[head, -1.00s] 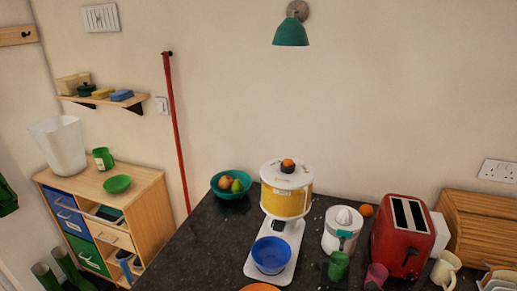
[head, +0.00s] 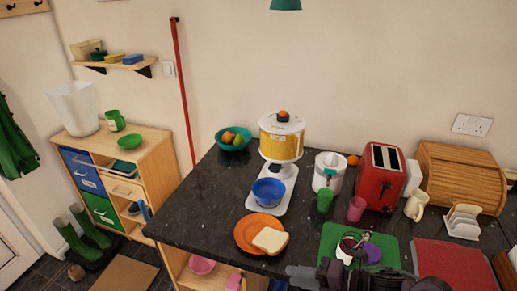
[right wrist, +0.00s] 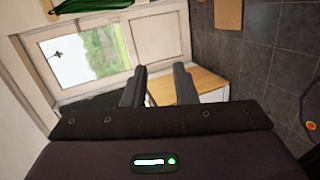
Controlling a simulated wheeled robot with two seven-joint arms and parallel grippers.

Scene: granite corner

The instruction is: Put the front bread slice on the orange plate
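The orange plate (head: 246,231) lies on the dark counter near its front edge in the head view. A bread slice (head: 270,240) lies flat over the plate's right side, with its right part reaching past the rim. My right gripper (head: 298,276) is at the bottom, just in front of and right of the slice and apart from it. In the right wrist view its two fingers (right wrist: 159,86) stand apart with nothing between them. A white toast rack (head: 461,229) with bread in it stands at the right of the counter. My left gripper is not in view.
A white scale with a blue bowl (head: 268,192) stands behind the plate. A green mat (head: 330,238) with a mug and purple dish lies right of it. A green cup (head: 325,200), pink cup (head: 356,209) and red toaster (head: 380,178) stand behind. The counter left of the plate is clear.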

